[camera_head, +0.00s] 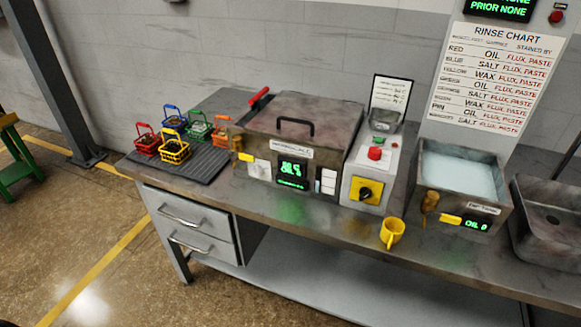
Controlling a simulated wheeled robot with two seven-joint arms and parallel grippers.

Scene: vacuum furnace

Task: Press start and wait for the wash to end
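The washer (270,135) is a grey-brown metal box on the bench, with its lid (330,108) down and a black handle on top. Its front has a lit green display (291,170) whose digits are too small to read surely. Just right of it stands a grey control box (358,160). The box carries a green button (380,126), a red button (375,154) and a black rotary switch on a yellow plate (354,194). I cannot tell which control is start. Neither of my grippers is in view.
Several coloured wire baskets (174,151) stand on a dark ribbed mat (205,172) at left. A yellow mug (392,233) sits near the bench's front edge. A liquid-filled tank (460,205) with a display reading OIL, a sink (540,235) and a rinse chart (497,75) are at right.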

